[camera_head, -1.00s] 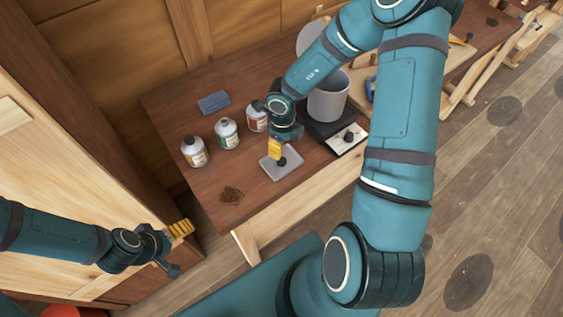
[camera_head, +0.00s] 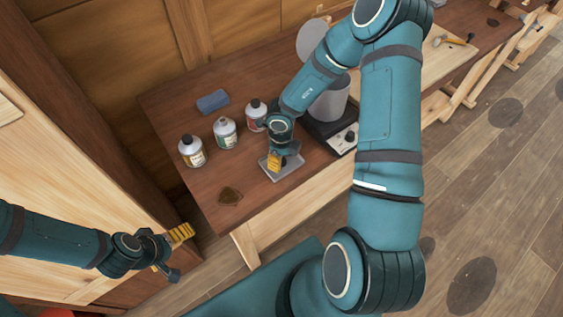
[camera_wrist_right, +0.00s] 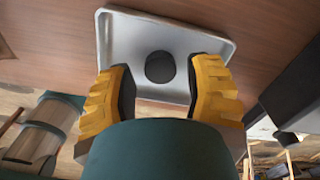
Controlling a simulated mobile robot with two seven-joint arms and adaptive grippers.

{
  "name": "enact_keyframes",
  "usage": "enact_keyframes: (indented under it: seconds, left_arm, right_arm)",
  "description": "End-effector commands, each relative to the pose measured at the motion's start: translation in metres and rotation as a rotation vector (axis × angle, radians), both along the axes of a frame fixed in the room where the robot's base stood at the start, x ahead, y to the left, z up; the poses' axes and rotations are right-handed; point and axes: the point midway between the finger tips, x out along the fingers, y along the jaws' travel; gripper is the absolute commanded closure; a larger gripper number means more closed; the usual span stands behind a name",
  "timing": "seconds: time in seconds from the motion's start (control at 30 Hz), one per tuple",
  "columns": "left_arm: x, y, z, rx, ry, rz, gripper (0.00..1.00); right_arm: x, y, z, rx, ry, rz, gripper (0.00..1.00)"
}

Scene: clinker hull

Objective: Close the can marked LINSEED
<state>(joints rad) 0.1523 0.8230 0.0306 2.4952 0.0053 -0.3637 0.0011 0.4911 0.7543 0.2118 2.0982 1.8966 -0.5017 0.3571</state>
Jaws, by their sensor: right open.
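Three cans stand in a row on the brown bench: one with a yellowish label (camera_head: 192,152), one with a green label (camera_head: 225,134) and one with a red label (camera_head: 256,115). The label words are too small to read, so I cannot tell which is LINSEED. A round black cap (camera_wrist_right: 160,67) lies on a grey metal tray (camera_wrist_right: 118,40). My right gripper (camera_head: 274,163) is open over the tray (camera_head: 284,172), its yellow fingers apart on either side of the cap in the wrist view. My left gripper (camera_head: 173,250) appears open and empty, away from the bench.
A grey pot (camera_head: 330,103) stands on a black hotplate (camera_head: 346,138) right of my right gripper. A blue block (camera_head: 212,101) lies behind the cans. A brown patch (camera_head: 229,196) is near the bench's front left. Bare bench lies between patch and tray.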

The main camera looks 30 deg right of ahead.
Motion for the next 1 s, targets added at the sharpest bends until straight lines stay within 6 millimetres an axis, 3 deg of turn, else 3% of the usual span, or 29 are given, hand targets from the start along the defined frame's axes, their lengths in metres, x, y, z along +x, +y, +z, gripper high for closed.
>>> enact_keyframes:
  seconds: [0.1,0.43,0.6,1.0]
  left_arm:
    - [0.0002,-0.0002,-0.0052,0.001,0.0,0.0,0.0]
    - [0.0002,-0.0001,-0.0041,0.001,0.0,0.0,0.0]
    - [0.0001,-0.0001,-0.0042,0.001,0.0,0.0,0.0]
    - [0.0001,0.0,-0.0022,0.001,0.0,0.0,0.0]
  right_arm:
    - [-0.0003,0.0,-0.0128,0.0,0.0,0.001,0.49]
    - [-0.0003,-0.0003,-0.0122,0.0,0.0,0.0,0.49]
    - [-0.0003,-0.0003,-0.0121,0.0,0.0,0.001,0.76]
    - [-0.0001,-0.0005,-0.0069,0.0,-0.001,0.001,0.77]
